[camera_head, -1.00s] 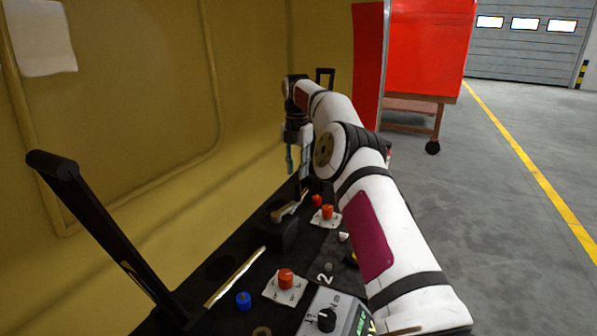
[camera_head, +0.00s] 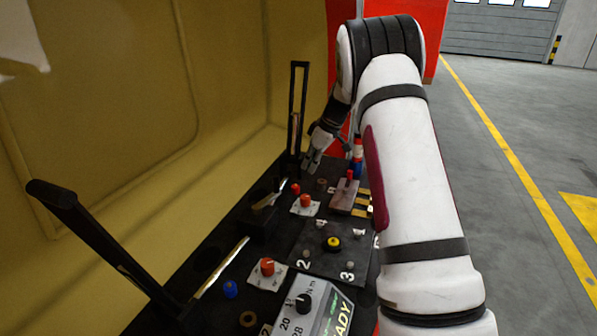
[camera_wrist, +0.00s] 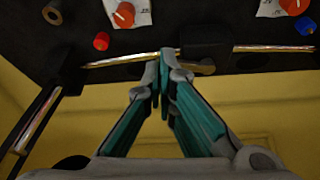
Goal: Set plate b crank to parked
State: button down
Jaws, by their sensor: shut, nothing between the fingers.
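No part is legibly marked plate b, and I cannot tell which one is its crank. A dark square plate (camera_head: 322,262) with numbers 2 and 3 and a yellow-and-black knob (camera_head: 333,243) at its middle lies on the black bench. My gripper (camera_head: 310,168) is above the far part of the bench, near the tall far black handle. In the wrist view my gripper (camera_wrist: 160,78) is shut and empty. Its fingertips appear beside a shiny silver bar (camera_wrist: 122,59); contact cannot be told. The big white arm hides part of the bench's right side.
Orange knobs (camera_head: 305,203) and (camera_head: 267,267) sit on white labels. A blue knob (camera_head: 230,289), a red button (camera_head: 295,188) and a grey dial box (camera_head: 303,303) are around them. Black upright handles (camera_head: 75,213) and (camera_head: 299,95) rise at the left and far end. A yellow wall (camera_head: 130,100) stands behind.

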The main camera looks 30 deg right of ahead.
jog(key=w+a+f, duration=0.4)
jog(key=w+f, duration=0.2)
jog(key=f, duration=0.2)
jog(key=shift+a+f+b, duration=0.15)
jog(key=shift+f+b, duration=0.2)
jog(key=shift+b, duration=0.05)
jog(key=shift+w, duration=0.1)
jog(key=shift+w, duration=0.1)
jog(key=w+b, duration=0.1)
jog(key=b, duration=0.1)
jog(key=w+n+b, duration=0.2)
jog(key=b, duration=0.1)
jog(key=shift+w+a+g+y+b, duration=0.2)
jog(key=shift+a+g+y+b, duration=0.1)
jog(key=shift+a+y, duration=0.1)
jog(key=shift+s, duration=0.1)
